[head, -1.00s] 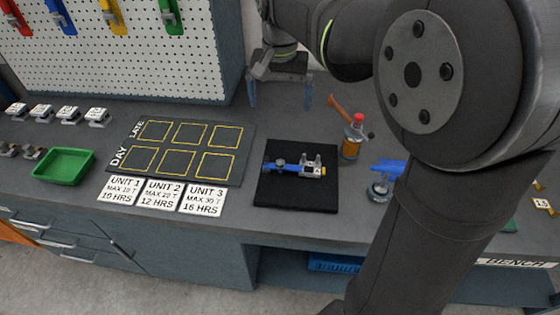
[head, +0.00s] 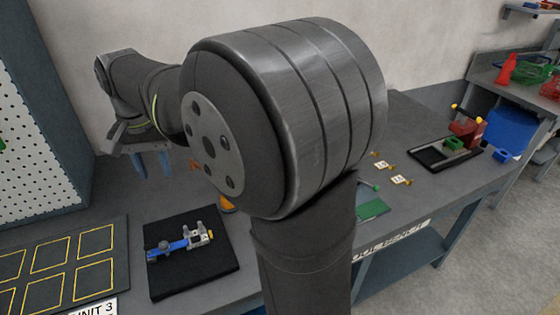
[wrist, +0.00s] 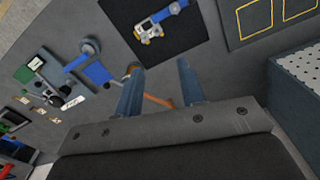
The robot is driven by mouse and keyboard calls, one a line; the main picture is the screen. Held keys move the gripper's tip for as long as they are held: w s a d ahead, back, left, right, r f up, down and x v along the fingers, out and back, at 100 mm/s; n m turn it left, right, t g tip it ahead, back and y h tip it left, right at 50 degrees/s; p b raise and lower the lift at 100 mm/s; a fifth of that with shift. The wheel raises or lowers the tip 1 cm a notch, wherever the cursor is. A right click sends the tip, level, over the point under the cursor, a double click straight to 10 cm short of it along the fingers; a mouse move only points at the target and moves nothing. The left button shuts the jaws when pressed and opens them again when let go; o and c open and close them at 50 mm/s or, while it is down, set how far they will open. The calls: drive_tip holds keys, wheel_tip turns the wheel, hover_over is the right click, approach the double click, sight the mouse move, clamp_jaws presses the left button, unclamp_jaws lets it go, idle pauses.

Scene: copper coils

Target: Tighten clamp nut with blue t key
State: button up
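A small fixture with a blue bar and silver metal block, which looks like the clamp (head: 196,237), lies on a black mat (head: 212,272). It also shows at the top of the wrist view (wrist: 150,28). A blue bar-shaped object (wrist: 97,73), possibly the T key, is by a round grey piece (wrist: 90,46) left of the mat in the wrist view. My arm hides it in the head view. The clamp nut is too small to make out. My gripper (head: 150,160) is open and empty above the bench, behind the mat; its blue fingers (wrist: 158,88) are apart in the wrist view.
A brown handle (wrist: 157,101) lies below my fingertips in the wrist view. A yellow-outlined board (head: 60,262) is left of the mat, with a pegboard (head: 35,150) behind. Tagged pieces (head: 400,180) and a dark tray (head: 428,155) with a red fixture are at right.

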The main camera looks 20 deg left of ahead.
drive_tip(key=w+d+f+m, duration=0.3)
drive_tip(key=w+d+m, duration=0.2)
drive_tip(key=d, duration=0.1)
drive_tip(key=w+d+f+m, duration=0.3)
drive_tip(key=w+d+m, duration=0.1)
drive_tip(key=d, duration=0.3)
drive_tip(key=w+d+f+m, duration=0.4)
drive_tip(key=w+d+m, duration=0.1)
drive_tip(key=d+m, duration=0.1)
drive_tip(key=shift+w+d+f, duration=0.1)
drive_tip(key=shift+w+d, duration=0.25)
drive_tip(key=shift+d, duration=0.1)
drive_tip(key=shift+a+f, duration=0.1)
drive_tip(key=shift+f, duration=2.15)
drive_tip(key=shift+f, duration=0.4)
drive_tip(key=shift+f, duration=1.35)
drive_tip(key=shift+c, duration=0.3)
